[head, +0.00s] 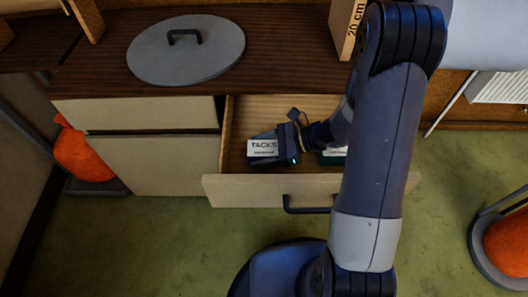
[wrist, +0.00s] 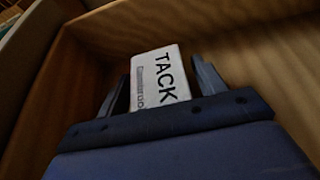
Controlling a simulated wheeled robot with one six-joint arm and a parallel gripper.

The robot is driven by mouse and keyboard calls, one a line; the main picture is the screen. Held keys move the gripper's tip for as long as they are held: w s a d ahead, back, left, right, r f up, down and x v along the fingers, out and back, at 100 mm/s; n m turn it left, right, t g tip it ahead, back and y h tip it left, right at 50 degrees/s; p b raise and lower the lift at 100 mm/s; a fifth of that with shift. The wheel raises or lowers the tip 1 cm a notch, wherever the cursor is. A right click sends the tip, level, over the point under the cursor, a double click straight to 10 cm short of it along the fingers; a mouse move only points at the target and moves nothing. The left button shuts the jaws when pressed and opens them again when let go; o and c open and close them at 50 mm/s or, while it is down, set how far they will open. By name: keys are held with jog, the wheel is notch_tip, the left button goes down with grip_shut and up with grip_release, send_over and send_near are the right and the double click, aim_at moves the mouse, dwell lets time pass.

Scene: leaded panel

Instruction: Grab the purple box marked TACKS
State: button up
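The box marked TACKS (head: 263,147) lies in the open drawer at its left end, with its white label facing up. In the wrist view my gripper (wrist: 160,85) has one finger on each side of the box.
The drawer (head: 250,188) is pulled out from a cabinet; its walls stand close around my gripper. A green box with a white label (head: 333,153) lies to the right, partly hidden by my arm. A grey lid (head: 186,60) and a box marked 20 cm (head: 345,30) are on the top.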

jog(key=c, duration=0.9)
